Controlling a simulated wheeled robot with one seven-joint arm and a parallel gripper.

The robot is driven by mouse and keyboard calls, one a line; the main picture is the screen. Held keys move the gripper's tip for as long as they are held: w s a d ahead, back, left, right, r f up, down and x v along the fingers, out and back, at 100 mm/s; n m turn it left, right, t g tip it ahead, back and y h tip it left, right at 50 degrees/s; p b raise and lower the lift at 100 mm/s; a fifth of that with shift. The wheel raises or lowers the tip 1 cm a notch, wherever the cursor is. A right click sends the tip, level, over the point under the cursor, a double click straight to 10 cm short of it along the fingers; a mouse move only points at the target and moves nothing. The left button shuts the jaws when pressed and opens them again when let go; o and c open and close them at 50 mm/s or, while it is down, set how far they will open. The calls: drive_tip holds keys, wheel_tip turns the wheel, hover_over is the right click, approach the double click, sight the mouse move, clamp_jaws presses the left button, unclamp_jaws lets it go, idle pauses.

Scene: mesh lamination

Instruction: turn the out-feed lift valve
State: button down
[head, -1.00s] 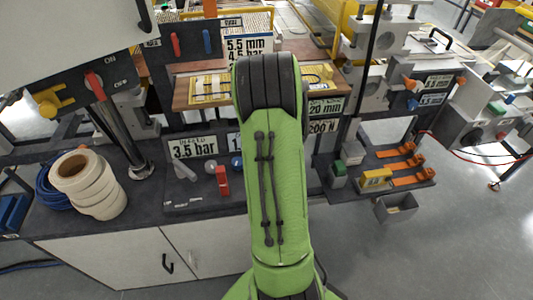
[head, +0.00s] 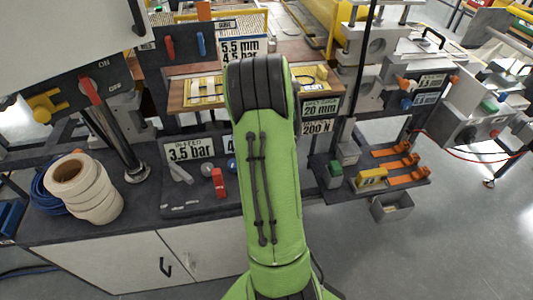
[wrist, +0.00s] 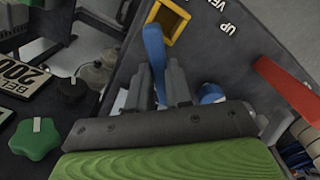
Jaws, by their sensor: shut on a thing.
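The blue lever (wrist: 154,50) of a valve stands upright in the wrist view, on a dark panel lettered UP. My gripper (wrist: 157,85) is shut on it, one grey finger on each side. The lever's lower part is hidden between the fingers. A blue knob (wrist: 212,93) sits just right of the fingers, partly hidden. A red lever (wrist: 285,85) lies further right, clear of the gripper. In the head view my green arm covers the gripper and the blue lever; the red lever (head: 218,182) shows left of the arm.
A green knob (wrist: 36,139) and a black knob (wrist: 72,88) sit left in the wrist view, beside a 200 sign (wrist: 18,78). In the head view, white rolls (head: 84,187) and a slanted post (head: 115,140) stand left; orange levers (head: 397,150) lie right.

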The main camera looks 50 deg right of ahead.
drive_tip(key=c, duration=1)
unclamp_jaws()
drive_tip(key=shift+c, duration=0.2)
drive_tip(key=shift+r, duration=0.1)
wheel_tip(320, 180, up, 16)
drive_tip(key=p, duration=0.3)
drive_tip(key=shift+p, duration=0.3)
drive_tip(key=shift+f, duration=0.2)
